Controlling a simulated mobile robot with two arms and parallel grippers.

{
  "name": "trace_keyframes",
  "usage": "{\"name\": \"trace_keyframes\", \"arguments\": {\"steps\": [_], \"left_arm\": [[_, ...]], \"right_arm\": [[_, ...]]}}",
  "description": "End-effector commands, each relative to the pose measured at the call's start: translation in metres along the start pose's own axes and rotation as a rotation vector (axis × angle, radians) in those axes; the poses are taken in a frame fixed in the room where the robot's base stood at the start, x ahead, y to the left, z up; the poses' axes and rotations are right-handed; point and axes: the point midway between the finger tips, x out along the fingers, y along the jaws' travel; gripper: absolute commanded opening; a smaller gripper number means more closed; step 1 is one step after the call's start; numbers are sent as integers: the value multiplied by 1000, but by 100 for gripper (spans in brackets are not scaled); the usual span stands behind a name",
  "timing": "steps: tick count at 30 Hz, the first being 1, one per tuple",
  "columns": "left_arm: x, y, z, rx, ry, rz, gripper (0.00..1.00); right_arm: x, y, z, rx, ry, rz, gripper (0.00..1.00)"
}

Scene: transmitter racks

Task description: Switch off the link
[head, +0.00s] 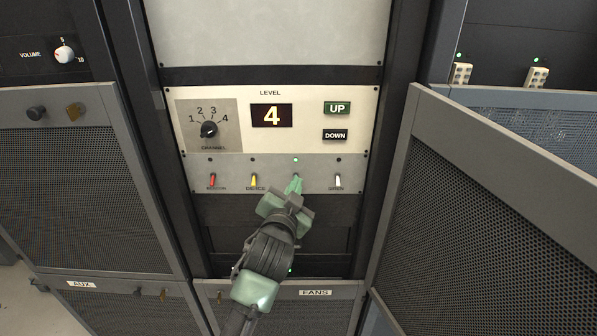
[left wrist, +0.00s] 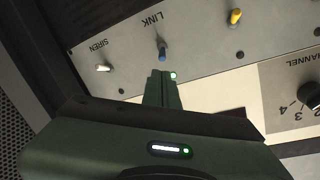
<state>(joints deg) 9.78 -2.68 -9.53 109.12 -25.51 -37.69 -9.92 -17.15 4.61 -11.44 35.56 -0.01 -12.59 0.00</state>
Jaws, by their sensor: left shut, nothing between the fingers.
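The link switch (left wrist: 162,51) is a small lever with a blue tip on the grey switch strip (head: 230,165), above the word LINK, which shows upside down in the left wrist view. Its blue tip is towards the lamp side. In the head view the gripper hides the link lever. My right gripper is not in view.
On the strip, a red switch (head: 212,180) and a yellow switch (head: 253,180) are to the left, a white siren switch (head: 338,181) to the right. Above are a channel knob (head: 209,129) and a level display (head: 271,115) reading 4. An open mesh door (head: 490,210) stands at the right.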

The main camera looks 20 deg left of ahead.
Motion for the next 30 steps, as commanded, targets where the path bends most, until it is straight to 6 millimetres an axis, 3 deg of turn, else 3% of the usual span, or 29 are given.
{"name": "trace_keyframes", "arguments": {"steps": [3, 10, 23, 30], "left_arm": [[21, -2, -2, 1, -1, 0, 0], [42, -1, -1, 1, 0, 0, 0], [44, 0, 1, 1, 2, -1, 0], [44, 4, 7, 10, 48, -30, 0]], "right_arm": [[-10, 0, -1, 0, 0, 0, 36], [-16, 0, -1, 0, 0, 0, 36], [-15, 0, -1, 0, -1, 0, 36], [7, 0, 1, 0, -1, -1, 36]]}}
